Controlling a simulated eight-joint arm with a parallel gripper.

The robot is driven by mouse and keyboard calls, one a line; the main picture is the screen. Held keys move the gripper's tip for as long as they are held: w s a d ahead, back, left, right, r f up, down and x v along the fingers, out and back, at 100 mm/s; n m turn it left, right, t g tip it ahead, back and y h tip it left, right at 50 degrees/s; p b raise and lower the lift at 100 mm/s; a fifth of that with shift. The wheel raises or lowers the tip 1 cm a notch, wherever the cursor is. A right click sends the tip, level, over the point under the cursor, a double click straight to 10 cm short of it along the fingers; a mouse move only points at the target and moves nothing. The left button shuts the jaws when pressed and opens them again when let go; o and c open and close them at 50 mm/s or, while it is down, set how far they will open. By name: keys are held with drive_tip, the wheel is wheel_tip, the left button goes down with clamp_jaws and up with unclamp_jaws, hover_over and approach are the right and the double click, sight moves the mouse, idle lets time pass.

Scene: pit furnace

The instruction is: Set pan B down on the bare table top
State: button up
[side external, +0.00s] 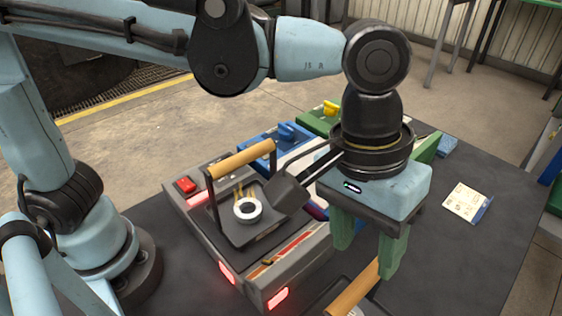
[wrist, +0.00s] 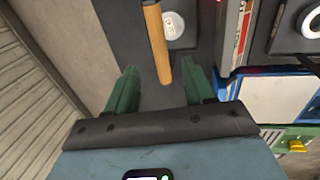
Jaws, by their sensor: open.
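My gripper (side external: 365,262) has green fingers that point down, apart, over the front of the dark table top (side external: 480,265). In the wrist view (wrist: 160,72) the wooden handle (wrist: 156,40) of a dark pan (wrist: 188,42) runs up to the space between the fingertips, and nothing is clamped. That pan holds a pale round piece (wrist: 173,25). Its handle (side external: 352,293) shows at the bottom edge of the side view, which cuts off most of the pan. A second pan (side external: 232,228) with a wooden handle and white ring sits on the grey furnace unit (side external: 185,203). I cannot read which pan is B.
The furnace unit, with red glowing ports (side external: 277,298), stands left of my gripper in the side view. Behind it are a blue tray (side external: 262,145) and a green tray (side external: 312,123).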

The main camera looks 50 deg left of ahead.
drive_tip(key=shift+a+r, duration=0.2)
drive_tip(key=shift+r, duration=0.85)
drive_tip(key=shift+a+r, duration=0.2)
drive_tip(key=shift+r, duration=0.85)
drive_tip(key=w+a+m+t, duration=0.2)
drive_tip(key=w+a+t, duration=0.1)
drive_tip(key=a, duration=1)
drive_tip(key=w+a+m+t, duration=0.2)
drive_tip(key=w+a+t, duration=0.1)
drive_tip(key=a, duration=1)
drive_tip(key=s+a+f+n+t+y, duration=0.1)
drive_tip(key=a+f+n+y, duration=0.1)
drive_tip(key=f, duration=0.6)
drive_tip(key=shift+s+a+f+n, duration=0.2)
drive_tip(key=shift+a+f+n, duration=0.1)
drive_tip(key=shift+a+n, duration=0.65)
